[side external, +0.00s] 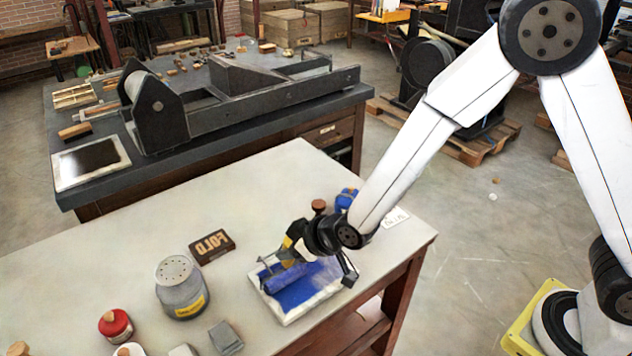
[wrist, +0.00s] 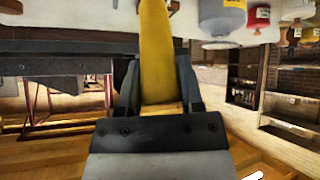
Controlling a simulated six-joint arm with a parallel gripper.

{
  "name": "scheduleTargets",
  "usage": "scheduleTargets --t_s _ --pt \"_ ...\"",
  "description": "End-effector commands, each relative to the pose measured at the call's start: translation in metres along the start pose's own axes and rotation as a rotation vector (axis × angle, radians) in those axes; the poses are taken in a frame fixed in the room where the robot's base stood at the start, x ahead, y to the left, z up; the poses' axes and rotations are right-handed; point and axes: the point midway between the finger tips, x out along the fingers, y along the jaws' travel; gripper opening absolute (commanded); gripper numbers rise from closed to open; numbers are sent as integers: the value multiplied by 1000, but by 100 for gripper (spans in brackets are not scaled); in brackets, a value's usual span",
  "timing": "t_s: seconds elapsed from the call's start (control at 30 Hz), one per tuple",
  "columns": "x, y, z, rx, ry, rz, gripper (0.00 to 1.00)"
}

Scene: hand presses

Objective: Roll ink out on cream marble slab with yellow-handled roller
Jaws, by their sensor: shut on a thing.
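The cream marble slab (side external: 318,296) lies near the table's right end, with a broad patch of blue ink (side external: 300,290) on it. The roller's blue-covered cylinder (side external: 284,277) is at the slab's upper left part, over or on the ink; I cannot tell if it touches. My gripper (side external: 294,247) is low over the slab and shut on the yellow handle (side external: 288,242). In the wrist view the yellow handle (wrist: 156,50) stands between the two fingers of my gripper (wrist: 157,90). The roller's cylinder does not show in the wrist view.
A dark type block (side external: 212,247) reading FOLD and a grey shaker tin (side external: 181,288) stand left of the slab. A blue container (side external: 346,199) is behind my wrist. The table's back left is clear.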

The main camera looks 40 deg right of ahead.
Motion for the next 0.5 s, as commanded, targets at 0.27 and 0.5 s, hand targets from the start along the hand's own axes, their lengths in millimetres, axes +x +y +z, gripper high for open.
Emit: scheduleTargets --t_s 0.27,0.5 --pt "-11 -7 9 0 2 0 0" --pt "-17 -11 15 0 1 -1 0"
